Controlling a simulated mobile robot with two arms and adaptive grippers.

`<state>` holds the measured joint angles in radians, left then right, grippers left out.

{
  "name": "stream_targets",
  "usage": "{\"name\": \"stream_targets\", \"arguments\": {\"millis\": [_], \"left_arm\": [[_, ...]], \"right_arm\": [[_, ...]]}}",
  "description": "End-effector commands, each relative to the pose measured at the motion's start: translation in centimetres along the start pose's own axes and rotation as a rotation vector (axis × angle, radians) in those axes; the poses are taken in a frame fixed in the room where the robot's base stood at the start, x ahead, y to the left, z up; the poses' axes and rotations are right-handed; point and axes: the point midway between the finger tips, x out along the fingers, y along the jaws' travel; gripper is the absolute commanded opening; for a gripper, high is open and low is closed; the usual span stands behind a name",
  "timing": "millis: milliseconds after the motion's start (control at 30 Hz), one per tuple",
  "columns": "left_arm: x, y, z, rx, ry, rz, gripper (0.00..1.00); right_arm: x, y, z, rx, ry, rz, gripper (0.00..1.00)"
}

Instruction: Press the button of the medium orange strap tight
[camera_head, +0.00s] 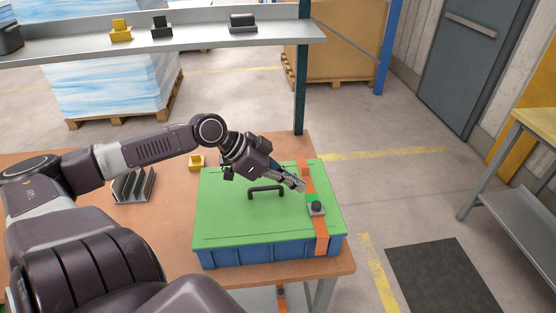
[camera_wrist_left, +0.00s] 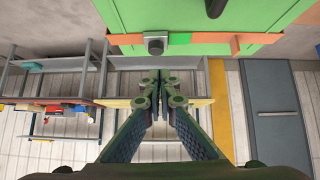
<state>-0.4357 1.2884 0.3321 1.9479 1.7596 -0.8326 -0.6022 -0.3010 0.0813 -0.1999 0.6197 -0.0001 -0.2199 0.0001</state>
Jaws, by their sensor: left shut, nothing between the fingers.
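An orange strap (camera_head: 322,238) runs over the right end of a blue crate (camera_head: 230,254) with a green lid (camera_head: 228,216). A grey buckle with a dark round button (camera_head: 316,206) sits on the strap on top of the lid. In the left wrist view the strap (camera_wrist_left: 195,39) crosses the lid (camera_wrist_left: 150,15), and the buckle (camera_wrist_left: 155,42) is just beyond the fingertips. My left gripper (camera_head: 302,186) is shut and empty, above the lid and close to the buckle's upper left. I cannot tell whether it touches the strap. My right gripper is out of view.
A black handle (camera_head: 266,190) stands up from the lid. A yellow block (camera_head: 196,162) and a grey slotted holder (camera_head: 133,186) are on the table (camera_head: 180,220). A shelf (camera_head: 200,42) with small blocks spans the back. Another buckle (camera_head: 281,292) hangs below the table's front edge.

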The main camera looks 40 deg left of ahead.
Motion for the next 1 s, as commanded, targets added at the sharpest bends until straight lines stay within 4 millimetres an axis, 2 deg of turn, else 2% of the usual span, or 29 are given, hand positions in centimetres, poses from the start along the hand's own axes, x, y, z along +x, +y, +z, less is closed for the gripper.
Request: {"name": "stream_targets", "arguments": {"millis": [300, 500, 1000], "left_arm": [[-3.8, -0.1, 0.1, -0.003, 0.002, -0.003, 0.00], [-5.5, -0.1, 0.0, -0.002, 0.001, -0.003, 0.00], [-6.0, -0.1, 0.0, -0.001, -0.001, -0.003, 0.00]], "right_arm": [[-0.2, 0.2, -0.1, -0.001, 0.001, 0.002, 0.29], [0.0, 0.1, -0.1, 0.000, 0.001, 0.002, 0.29], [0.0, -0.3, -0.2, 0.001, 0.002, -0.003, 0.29]]}}
